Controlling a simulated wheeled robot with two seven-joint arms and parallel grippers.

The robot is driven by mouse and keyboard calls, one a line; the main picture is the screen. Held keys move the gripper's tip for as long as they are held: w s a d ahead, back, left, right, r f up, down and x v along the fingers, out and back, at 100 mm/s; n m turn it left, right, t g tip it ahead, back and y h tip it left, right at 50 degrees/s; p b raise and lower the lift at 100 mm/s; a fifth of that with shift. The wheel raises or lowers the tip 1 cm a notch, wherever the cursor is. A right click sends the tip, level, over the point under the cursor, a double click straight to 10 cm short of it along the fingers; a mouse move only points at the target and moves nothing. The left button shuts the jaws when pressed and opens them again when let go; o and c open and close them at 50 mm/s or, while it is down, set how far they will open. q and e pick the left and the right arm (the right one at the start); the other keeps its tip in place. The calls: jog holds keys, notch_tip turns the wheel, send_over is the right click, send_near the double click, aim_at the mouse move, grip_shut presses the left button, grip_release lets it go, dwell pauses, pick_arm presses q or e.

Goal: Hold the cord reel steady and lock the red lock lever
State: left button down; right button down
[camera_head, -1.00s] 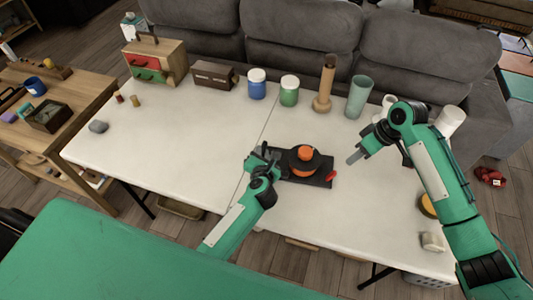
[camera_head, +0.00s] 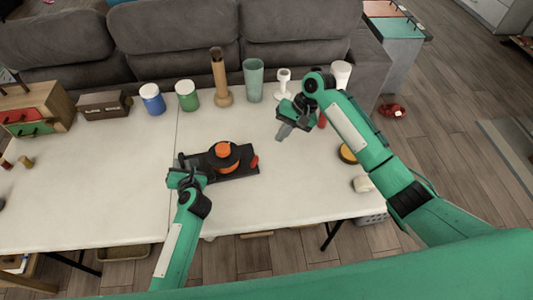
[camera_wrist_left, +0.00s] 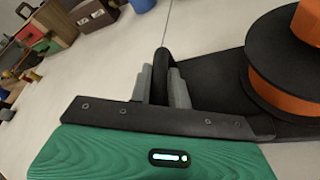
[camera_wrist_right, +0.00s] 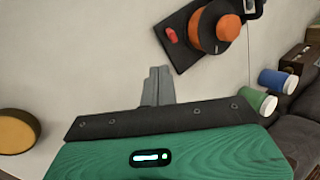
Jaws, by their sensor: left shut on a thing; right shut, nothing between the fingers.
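The cord reel, an orange and black drum (camera_head: 226,156) on a black base (camera_head: 244,168), lies on the white table. It also shows in the left wrist view (camera_wrist_left: 282,75) and the right wrist view (camera_wrist_right: 213,28). The red lock lever (camera_head: 254,162) is at the right end of the base; it also shows in the right wrist view (camera_wrist_right: 172,35). My left gripper (camera_head: 181,165) is shut on the black handle (camera_wrist_left: 161,68) at the left end of the base. My right gripper (camera_head: 281,136) is shut and empty, above the table to the right of the lever and apart from it.
Blue (camera_head: 152,99) and green (camera_head: 187,95) jars, a wooden bottle-like piece (camera_head: 221,80) and a teal cup (camera_head: 253,79) line the back. A yellow-topped round thing (camera_head: 347,154) and a pale block (camera_head: 362,184) lie at right. The table before the reel is clear.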

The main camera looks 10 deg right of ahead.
aim_at(255, 162)
jog(key=d+m, duration=0.1)
jog(key=m, duration=0.4)
jog(key=d+f+m+y, duration=0.1)
jog(key=d+m, duration=0.1)
jog(key=m, duration=0.2)
jog(key=d+m, duration=0.1)
jog(key=m, duration=0.4)
jog(key=shift+d+f+m, duration=0.3)
jog(key=shift+f, duration=0.05)
jog(key=x, duration=1)
jog(key=shift+a+r, duration=0.1)
jog(key=shift+a, duration=0.05)
jog(key=shift+a+r, duration=0.2)
jog(key=shift+a, duration=0.4)
jog(key=shift+a+r, duration=0.25)
jog(key=shift+a, duration=0.3)
jog(key=shift+s+a+r, duration=0.15)
jog(key=shift+a+r, duration=0.15)
jog(key=shift+a, duration=0.4)
